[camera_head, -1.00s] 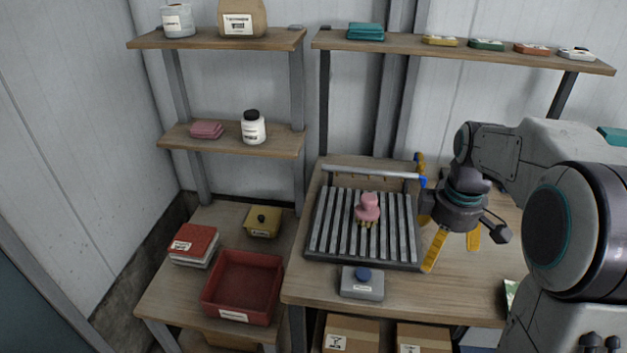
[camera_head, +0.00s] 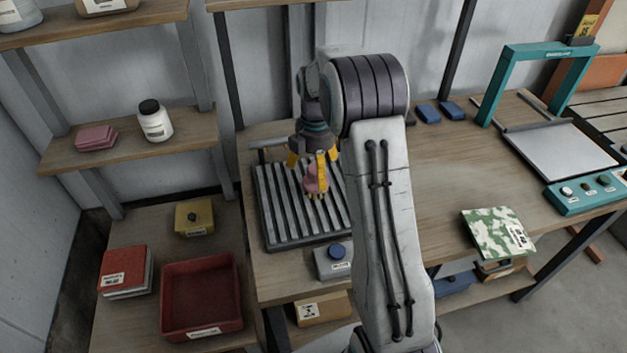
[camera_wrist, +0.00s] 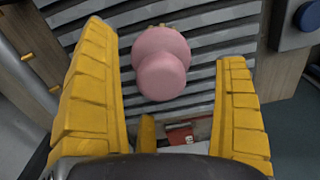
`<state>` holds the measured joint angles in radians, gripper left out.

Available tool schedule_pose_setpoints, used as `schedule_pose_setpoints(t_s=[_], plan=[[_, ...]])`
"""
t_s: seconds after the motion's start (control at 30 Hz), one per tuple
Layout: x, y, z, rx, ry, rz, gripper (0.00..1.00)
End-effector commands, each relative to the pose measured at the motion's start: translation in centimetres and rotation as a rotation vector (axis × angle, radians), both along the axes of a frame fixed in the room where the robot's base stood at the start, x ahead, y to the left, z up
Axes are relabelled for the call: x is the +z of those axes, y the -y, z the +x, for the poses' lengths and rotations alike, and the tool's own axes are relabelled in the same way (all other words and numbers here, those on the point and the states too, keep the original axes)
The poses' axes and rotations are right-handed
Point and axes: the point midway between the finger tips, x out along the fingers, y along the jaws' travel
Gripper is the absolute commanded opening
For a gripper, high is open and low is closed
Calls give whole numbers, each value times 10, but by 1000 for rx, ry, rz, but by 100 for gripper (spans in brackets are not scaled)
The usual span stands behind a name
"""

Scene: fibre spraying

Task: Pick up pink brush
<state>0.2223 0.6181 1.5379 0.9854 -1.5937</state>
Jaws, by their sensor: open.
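The pink brush (camera_head: 312,180) sits on the slatted grey rack (camera_head: 279,215) on the wooden bench. In the head view my gripper (camera_head: 314,174) is over the rack at the brush, and a yellow finger partly hides the brush. In the wrist view the brush (camera_wrist: 161,62) shows its rounded pink handle, with a little of its bristles at the top. My gripper's yellow fingers (camera_wrist: 168,105) are open on either side of it, with gaps to the left and right. I cannot tell the exact height of the fingers above the rack.
A grey box with a blue knob (camera_head: 335,261) stands in front of the rack. A red tray (camera_head: 240,290) and a yellow box (camera_head: 194,218) are on the lower table to the left. A green-white packet (camera_head: 497,234) lies on the bench to the right.

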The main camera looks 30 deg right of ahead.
Motion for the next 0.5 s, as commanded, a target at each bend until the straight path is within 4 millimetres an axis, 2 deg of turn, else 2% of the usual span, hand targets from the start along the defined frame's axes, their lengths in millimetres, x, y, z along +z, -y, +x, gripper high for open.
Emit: schedule_pose_setpoints(t_s=[0.3, 0.5], plan=[[-37, 1, -2, -1, -3, 1, 92], [-46, 1, -2, -1, -1, 0, 92]])
